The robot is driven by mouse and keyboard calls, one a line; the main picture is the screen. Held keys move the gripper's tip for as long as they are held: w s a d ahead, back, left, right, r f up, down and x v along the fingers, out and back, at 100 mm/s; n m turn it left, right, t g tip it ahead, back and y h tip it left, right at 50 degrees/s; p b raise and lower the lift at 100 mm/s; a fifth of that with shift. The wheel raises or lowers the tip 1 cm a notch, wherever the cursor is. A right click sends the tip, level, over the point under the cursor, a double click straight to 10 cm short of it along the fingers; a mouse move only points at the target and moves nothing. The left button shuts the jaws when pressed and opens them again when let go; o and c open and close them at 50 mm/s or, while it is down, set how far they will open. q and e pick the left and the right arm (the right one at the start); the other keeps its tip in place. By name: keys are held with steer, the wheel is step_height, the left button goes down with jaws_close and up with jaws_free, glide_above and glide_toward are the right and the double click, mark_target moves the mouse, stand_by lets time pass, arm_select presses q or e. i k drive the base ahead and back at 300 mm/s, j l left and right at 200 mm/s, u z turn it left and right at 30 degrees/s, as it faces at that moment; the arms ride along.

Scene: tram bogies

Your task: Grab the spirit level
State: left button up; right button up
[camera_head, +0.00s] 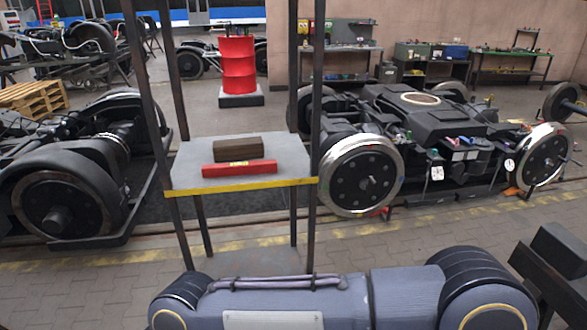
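The spirit level is most likely the red bar with a small yellow label (239,168), lying flat along the front of a small grey-topped stand (187,174) in the head view. A brown block (237,150) lies just behind it. Nothing of mine touches the red bar. One of my arms, grey-blue, crosses the bottom of the view, well in front of and below the stand top. Dark blocky parts at the lower right edge may be my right gripper (555,272); they are cut off, and no clear finger gap shows. I see no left gripper.
The stand has dark upright posts and a yellow front edge. Wheeled bogies stand on the left (62,190) and right (420,125). A red barrel (238,66) is behind. Workbenches (430,66) line the back wall. Paved floor in front is clear.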

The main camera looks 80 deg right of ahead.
mark_target(242, 168)
steer(key=z, duration=2.4)
steer(key=i+j, duration=1)
steer(key=i, duration=0.2)
steer(key=i+j+z, duration=0.15)
steer(key=i+j, duration=0.8)
steer(key=i, duration=0.25)
